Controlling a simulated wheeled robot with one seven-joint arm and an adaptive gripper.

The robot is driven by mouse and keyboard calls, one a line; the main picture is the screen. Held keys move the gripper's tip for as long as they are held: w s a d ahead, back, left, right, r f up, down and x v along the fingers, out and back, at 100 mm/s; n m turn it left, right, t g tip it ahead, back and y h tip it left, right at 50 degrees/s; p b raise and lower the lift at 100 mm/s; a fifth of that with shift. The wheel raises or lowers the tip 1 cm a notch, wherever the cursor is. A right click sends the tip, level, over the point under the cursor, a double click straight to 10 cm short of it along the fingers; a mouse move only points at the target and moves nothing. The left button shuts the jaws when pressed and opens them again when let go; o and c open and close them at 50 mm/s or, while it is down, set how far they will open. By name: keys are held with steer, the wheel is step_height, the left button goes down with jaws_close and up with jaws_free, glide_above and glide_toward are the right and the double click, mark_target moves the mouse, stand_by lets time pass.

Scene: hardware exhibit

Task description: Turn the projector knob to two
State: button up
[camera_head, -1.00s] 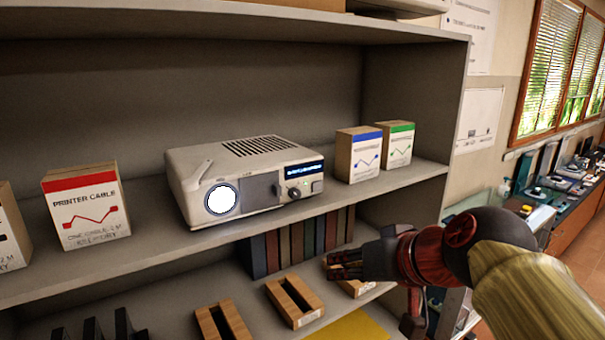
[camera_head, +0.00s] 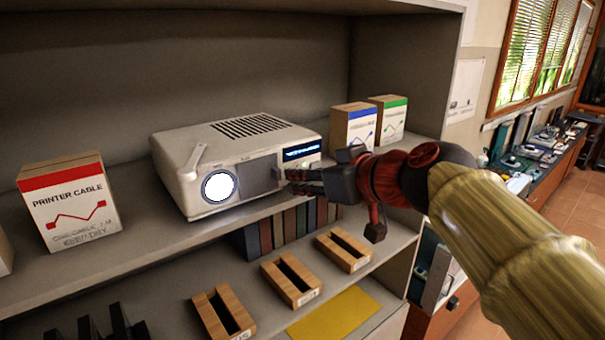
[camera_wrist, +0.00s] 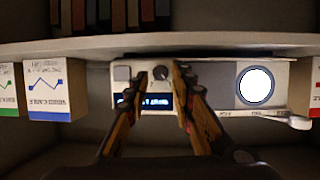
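The white projector (camera_head: 205,150) sits on the shelf, with a glowing round lens on its front and a small lit display (camera_head: 301,151) to the right. My gripper (camera_head: 291,181) is at the projector's front face, just below the display. In the wrist view, my gripper (camera_wrist: 163,70) is open, with a fingertip on either side of the knob and visible gaps. I cannot tell how far the fingertips are from the panel, nor read the knob's setting.
A printer cable box (camera_head: 70,202) stands left of the projector. Boxes with a blue band (camera_head: 352,128) and a green band (camera_head: 391,119) stand close on the right, behind my gripper. Books (camera_head: 291,224), wooden trays (camera_head: 291,281) and a yellow sheet (camera_head: 335,312) are on the shelf below.

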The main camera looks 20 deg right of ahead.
steer(key=shift+w+a+f, duration=0.2)
steer(key=shift+w+f, duration=0.1)
steer(key=shift+w, duration=0.35)
steer(key=c, duration=0.3)
jaws_close()
